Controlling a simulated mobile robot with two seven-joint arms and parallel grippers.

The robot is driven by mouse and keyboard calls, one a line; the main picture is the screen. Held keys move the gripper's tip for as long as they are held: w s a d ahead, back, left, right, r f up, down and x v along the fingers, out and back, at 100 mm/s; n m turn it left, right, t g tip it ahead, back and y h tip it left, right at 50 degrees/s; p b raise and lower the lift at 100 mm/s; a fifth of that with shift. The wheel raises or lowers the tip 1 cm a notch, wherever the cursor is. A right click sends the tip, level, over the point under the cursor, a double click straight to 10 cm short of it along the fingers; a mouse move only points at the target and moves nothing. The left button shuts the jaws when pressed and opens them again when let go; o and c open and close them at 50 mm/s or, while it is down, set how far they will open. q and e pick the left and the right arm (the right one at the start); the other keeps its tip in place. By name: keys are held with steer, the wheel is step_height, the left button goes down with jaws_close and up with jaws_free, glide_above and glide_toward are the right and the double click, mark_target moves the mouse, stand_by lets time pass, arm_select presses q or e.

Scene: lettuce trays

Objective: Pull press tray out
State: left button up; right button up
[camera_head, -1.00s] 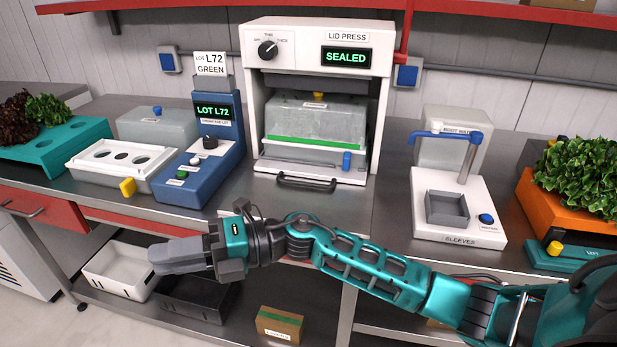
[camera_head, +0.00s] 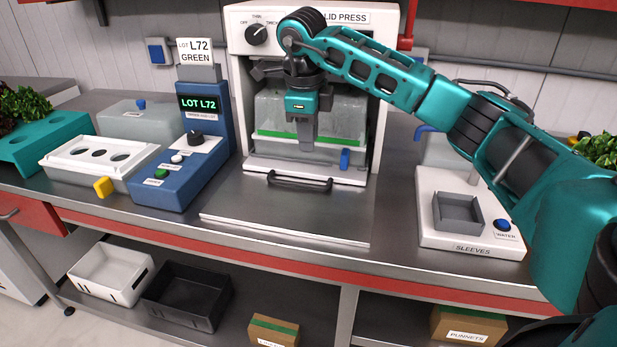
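The lid press (camera_head: 240,95) stands at the back of the bench. Its pale press tray (camera_head: 262,165) sits in at the bottom, with a black bar handle (camera_head: 299,182) at the front. A clear lidded container with a green band (camera_head: 345,143) stands inside the press on the tray. My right gripper (camera_head: 306,140) points down in front of the press opening, above the handle and apart from it. It hides part of the container; its fingers are seen edge-on, so their gap cannot be told. My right forearm covers the press display. My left gripper is out of view.
A flat metal plate (camera_head: 285,218) in front of the press is clear. Left are a blue lot labeller (camera_head: 175,183) and a white holed tray (camera_head: 75,165). Right is the sleeves station (camera_head: 440,235). Bins and boxes stand on the shelf below.

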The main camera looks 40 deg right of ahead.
mark_target(310, 184)
steer(key=f, duration=0.4)
steer(key=w+d+f, duration=0.1)
steer(key=f, duration=0.2)
steer(key=f+b, duration=0.1)
steer(key=f, duration=0.3)
steer(key=shift+w+d+f, duration=0.2)
steer(key=shift+d+f, duration=0.1)
steer(key=shift+f, duration=0.05)
jaws_close()
